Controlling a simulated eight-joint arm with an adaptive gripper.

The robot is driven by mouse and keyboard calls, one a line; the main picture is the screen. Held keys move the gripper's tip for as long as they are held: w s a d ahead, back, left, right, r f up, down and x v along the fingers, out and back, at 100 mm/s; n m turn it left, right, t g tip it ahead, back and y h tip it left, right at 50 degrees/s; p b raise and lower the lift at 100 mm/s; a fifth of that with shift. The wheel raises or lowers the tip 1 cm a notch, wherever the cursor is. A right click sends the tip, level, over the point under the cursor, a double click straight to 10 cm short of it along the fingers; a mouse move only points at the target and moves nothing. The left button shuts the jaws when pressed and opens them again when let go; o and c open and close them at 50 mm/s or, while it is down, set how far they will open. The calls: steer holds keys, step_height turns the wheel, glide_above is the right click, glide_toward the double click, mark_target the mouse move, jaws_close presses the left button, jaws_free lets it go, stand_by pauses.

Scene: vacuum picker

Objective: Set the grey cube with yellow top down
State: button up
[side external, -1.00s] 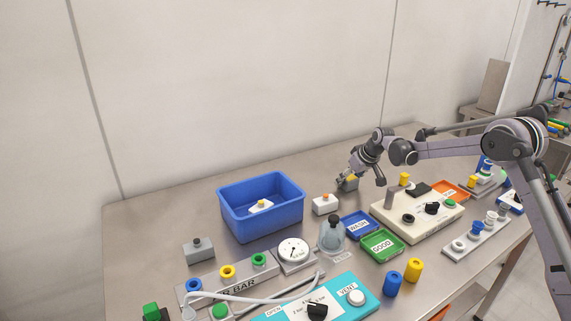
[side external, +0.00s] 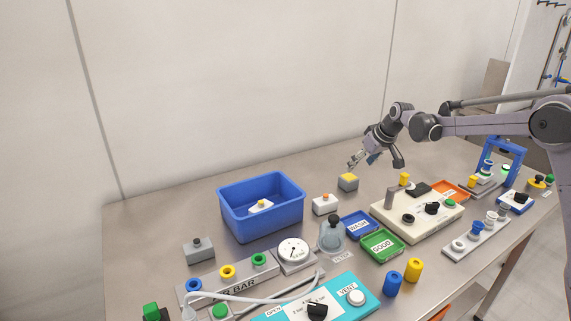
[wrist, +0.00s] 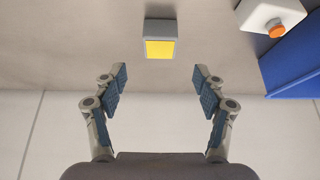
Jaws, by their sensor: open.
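My gripper (side external: 372,162) is open and empty, above and slightly right of the cube in the side view. In the wrist view my gripper (wrist: 160,77) shows its two blue-padded fingers spread wide with nothing between them.
A white block with an orange button (side external: 325,204) stands left of the cube; it also shows in the wrist view (wrist: 272,14). A blue bin (side external: 262,219) stands further left. The beige control box (side external: 385,213) and blue WASH tray (side external: 346,224) are nearer. Bare table surrounds the cube.

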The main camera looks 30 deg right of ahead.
steer(key=s+a+r, duration=0.4)
steer(key=s+a, duration=0.1)
steer(key=s, duration=0.3)
steer(key=s+a+r, duration=0.5)
steer(key=s, duration=0.4)
steer(key=s+a+f, duration=0.2)
steer(key=s+f, duration=0.1)
steer(key=s, duration=0.5)
steer(key=s+a+f+t, duration=0.1)
steer(key=s+a+f, duration=0.1)
steer(key=s, duration=0.6)
steer(key=shift+s+a+f, duration=0.3)
steer(key=shift+a+f, duration=0.1)
steer(key=shift+a, duration=0.1)
